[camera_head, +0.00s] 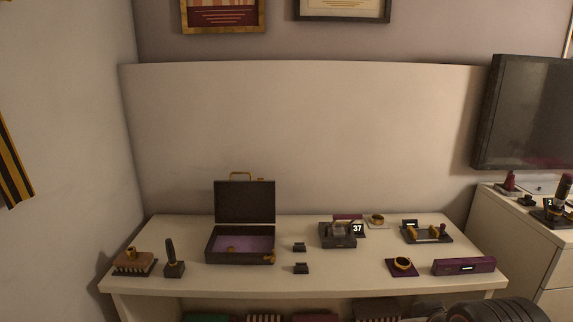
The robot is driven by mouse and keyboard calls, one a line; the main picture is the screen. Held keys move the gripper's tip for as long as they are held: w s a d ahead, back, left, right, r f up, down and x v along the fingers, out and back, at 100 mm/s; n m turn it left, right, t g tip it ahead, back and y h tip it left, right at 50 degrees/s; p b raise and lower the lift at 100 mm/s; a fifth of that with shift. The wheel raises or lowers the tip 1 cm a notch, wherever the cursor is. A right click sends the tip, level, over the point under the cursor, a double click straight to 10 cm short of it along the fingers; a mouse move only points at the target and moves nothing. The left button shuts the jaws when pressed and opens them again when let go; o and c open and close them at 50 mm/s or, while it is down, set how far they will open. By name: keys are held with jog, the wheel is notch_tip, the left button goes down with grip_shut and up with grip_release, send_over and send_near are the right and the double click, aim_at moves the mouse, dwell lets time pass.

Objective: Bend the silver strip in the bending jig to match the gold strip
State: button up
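A dark fixture (338,240) with a raised bar or arch on top stands right of the middle of the desk, beside a small display (358,229) reading 37. A second dark fixture (427,236) with gold-coloured parts stands at the back right. Either could be the bending jig; I cannot tell which. The silver strip and the gold strip are too small to make out for sure.
The white desk (330,278) has an open dark case (240,246) with purple lining, a brush-like block (135,262), an upright-handled tool (173,260), two small dark blocks, a gold ring on a pad (402,265) and a purple box (464,266). The front middle is clear.

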aim_at(348, 219)
jog(key=shift+s+f, duration=0.1)
jog(key=shift+s, duration=0.05)
dwell(0.8)
jog(key=w+f+t, duration=0.1)
jog(key=w+t, duration=0.2)
jog(key=w, duration=1.2)
jog(key=w+f+t, duration=0.2)
jog(key=w+t, duration=0.2)
jog(key=w, duration=1.1)
jog(key=w+f+t, duration=0.1)
jog(key=w+t, duration=0.2)
jog(key=w, duration=1.2)
jog(key=shift+w+d+f+t, duration=0.1)
jog(key=shift+d+f+t, duration=0.15)
jog(key=shift+t, duration=0.15)
jog(key=shift+w+r, duration=0.1)
jog(key=shift+w, duration=0.65)
jog(key=shift+c, duration=0.2)
